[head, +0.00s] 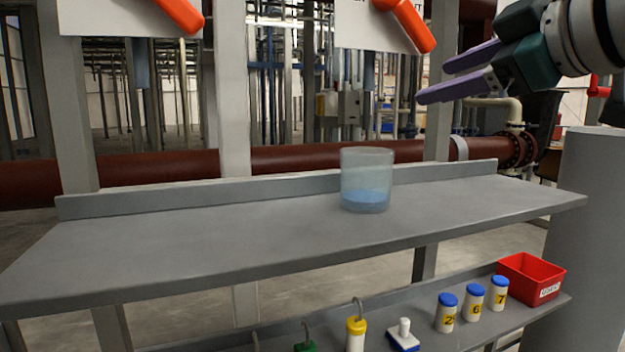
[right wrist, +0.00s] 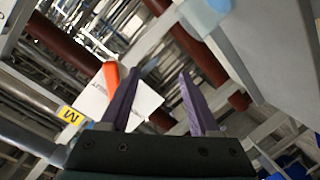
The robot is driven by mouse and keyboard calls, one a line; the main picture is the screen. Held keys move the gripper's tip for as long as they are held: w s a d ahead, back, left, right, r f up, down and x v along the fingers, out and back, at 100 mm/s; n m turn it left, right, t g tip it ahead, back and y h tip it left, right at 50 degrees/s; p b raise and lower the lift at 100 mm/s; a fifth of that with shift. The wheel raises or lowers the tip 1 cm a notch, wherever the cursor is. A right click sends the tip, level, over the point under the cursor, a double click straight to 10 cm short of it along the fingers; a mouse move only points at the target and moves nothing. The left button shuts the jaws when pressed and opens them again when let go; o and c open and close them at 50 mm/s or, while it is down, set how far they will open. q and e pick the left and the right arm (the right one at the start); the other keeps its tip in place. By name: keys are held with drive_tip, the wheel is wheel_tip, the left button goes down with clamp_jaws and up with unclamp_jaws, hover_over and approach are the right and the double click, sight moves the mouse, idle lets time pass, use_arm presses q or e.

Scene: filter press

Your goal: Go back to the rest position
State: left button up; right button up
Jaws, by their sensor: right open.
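My right gripper (head: 440,78) is at the upper right of the head view, its two purple fingers apart and pointing left. It is above the grey shelf and touches nothing. In the right wrist view its fingers (right wrist: 158,98) are spread with nothing between them. A clear beaker (head: 367,180) with a little blue liquid stands upright on the grey upper shelf (head: 230,225), apart from the gripper. My left gripper is not in view.
Two orange handles (head: 182,14) (head: 412,24) are on white panels above. A lower shelf holds a red bin (head: 531,280), white bottles with blue caps (head: 473,300), a yellow-topped hooked item (head: 356,332) and a small blue-and-white item (head: 403,336). A brown pipe (head: 340,155) runs behind.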

drive_tip(key=s+a+f+m+g+h+p, duration=0.2)
drive_tip(key=s+f+m+g+p, duration=0.35)
drive_tip(key=s+f, duration=1.05)
use_arm(q)
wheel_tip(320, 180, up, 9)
drive_tip(key=p, duration=0.2)
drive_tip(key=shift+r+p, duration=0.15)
drive_tip(key=shift+p, duration=0.25)
use_arm(e)
drive_tip(key=s+d+f+m+g+h, duration=0.1)
drive_tip(key=s+d+f+m+g, duration=0.1)
drive_tip(key=s, duration=0.7)
drive_tip(key=s+d+f+m+g+h, duration=0.1)
drive_tip(key=s+f+m+g+h, duration=0.1)
drive_tip(key=s+f, duration=0.3)
drive_tip(key=s+g, duration=0.1)
drive_tip(key=s, duration=0.3)
drive_tip(key=shift+d+m+g, duration=0.35)
drive_tip(key=shift+d, duration=0.05)
